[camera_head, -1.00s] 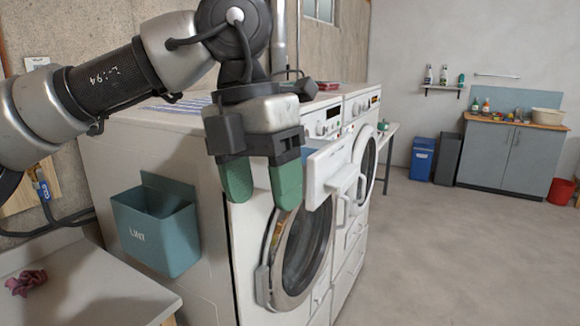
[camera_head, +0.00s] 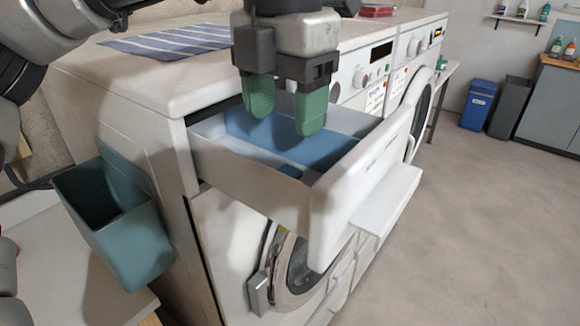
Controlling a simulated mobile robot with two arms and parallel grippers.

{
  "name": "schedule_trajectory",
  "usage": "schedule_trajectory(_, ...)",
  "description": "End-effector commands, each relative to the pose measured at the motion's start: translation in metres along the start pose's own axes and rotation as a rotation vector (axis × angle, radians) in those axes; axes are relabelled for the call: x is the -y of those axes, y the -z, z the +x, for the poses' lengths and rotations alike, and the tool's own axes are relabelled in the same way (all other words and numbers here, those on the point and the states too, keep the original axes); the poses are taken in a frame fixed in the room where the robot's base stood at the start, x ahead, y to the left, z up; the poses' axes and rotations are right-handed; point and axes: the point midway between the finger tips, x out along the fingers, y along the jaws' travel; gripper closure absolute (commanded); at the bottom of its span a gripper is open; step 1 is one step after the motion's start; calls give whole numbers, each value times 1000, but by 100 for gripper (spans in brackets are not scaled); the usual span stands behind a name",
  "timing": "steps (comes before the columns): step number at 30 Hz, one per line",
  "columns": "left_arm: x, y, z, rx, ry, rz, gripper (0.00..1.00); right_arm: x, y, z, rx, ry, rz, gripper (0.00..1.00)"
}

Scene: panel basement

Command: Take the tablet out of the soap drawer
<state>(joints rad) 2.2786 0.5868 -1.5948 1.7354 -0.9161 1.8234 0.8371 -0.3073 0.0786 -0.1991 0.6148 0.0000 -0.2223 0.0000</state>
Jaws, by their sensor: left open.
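The white soap drawer (camera_head: 250,190) is pulled out from the front of the nearer white washing machine (camera_head: 160,82). It has a blue inner compartment (camera_head: 330,152). I cannot make out a tablet in it; my gripper hides part of the interior. My left gripper (camera_head: 284,115) points down over the drawer, its two green fingers apart with nothing between them. Whether the fingertips reach below the drawer's rim is hard to tell. My right gripper is not in view.
A teal lint bin (camera_head: 118,225) hangs on the machine's left side. A striped cloth (camera_head: 170,42) lies on its top, and the round door (camera_head: 290,270) is below the drawer. Open floor (camera_head: 480,220) lies to the right, with a blue bin (camera_head: 478,105) at the back.

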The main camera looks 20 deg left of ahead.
Motion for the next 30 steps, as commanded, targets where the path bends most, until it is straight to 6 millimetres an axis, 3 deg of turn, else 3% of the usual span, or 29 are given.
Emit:
schedule_trajectory(5, 0, 0, 24, 0, 0, -1, 38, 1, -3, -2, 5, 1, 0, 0)
schedule_trajectory(11, 0, 0, 39, -2, 0, 0, 38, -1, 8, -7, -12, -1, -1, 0)
schedule_trajectory(19, 0, 0, 76, 0, 0, -1, 38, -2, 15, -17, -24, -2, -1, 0)
schedule_trajectory(27, 0, 0, 82, 2, 2, -2, 38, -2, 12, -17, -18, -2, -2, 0)
schedule_trajectory(30, 0, 0, 82, 2, 2, -2, 51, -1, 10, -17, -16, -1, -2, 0)
